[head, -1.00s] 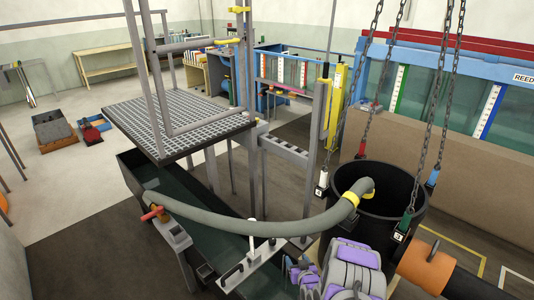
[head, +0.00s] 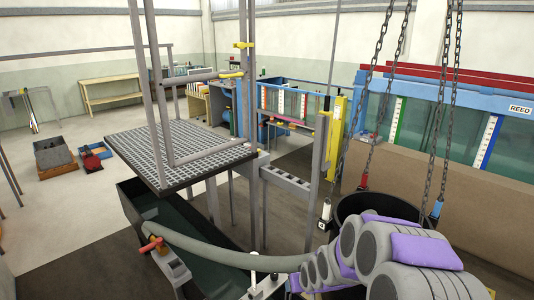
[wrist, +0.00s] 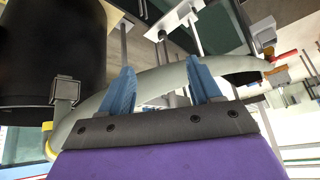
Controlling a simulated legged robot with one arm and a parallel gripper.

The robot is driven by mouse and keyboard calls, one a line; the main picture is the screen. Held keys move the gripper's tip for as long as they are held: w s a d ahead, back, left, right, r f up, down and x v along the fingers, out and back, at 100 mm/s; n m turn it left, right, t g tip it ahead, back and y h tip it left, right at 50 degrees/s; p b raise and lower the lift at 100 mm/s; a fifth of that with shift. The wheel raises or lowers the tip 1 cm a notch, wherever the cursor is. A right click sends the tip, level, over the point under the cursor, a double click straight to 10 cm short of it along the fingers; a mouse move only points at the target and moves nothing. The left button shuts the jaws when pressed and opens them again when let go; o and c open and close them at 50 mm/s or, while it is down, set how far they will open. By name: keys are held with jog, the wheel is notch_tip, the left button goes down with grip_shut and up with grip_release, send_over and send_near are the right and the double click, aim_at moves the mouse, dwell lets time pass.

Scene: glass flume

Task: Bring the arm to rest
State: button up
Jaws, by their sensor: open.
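My arm shows in the head view as grey and purple links at the lower right, in front of the black tub (head: 375,204). My gripper (wrist: 160,88) shows in the wrist view with its two blue fingers apart and nothing between them. Beyond the fingers runs a thick grey hose (wrist: 150,85). The hose (head: 235,255) also shows in the head view, from the dark trough to behind my arm. Whether the fingers touch the hose I cannot tell. In the head view my gripper is hidden.
Chains (head: 445,110) hang around the black tub. A grated platform (head: 170,150) stands over the dark trough (head: 135,200). A blue-framed glass flume (head: 460,115) lies at the right. Open floor (head: 50,210) spreads at the left.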

jog(key=s+d+r+g, duration=0.1)
jog(key=s+r, duration=0.4)
jog(key=s, duration=0.8)
jog(key=s+d+r+m+g+h, duration=0.1)
jog(key=s+r+g, duration=0.3)
jog(key=s, duration=0.9)
jog(key=s+d+r+m+g, duration=0.1)
jog(key=s+r, duration=0.6)
jog(key=s, duration=0.7)
jog(key=shift+d+g+h, duration=0.4)
jog(key=shift+d+g, duration=0.15)
jog(key=shift+g, duration=0.45)
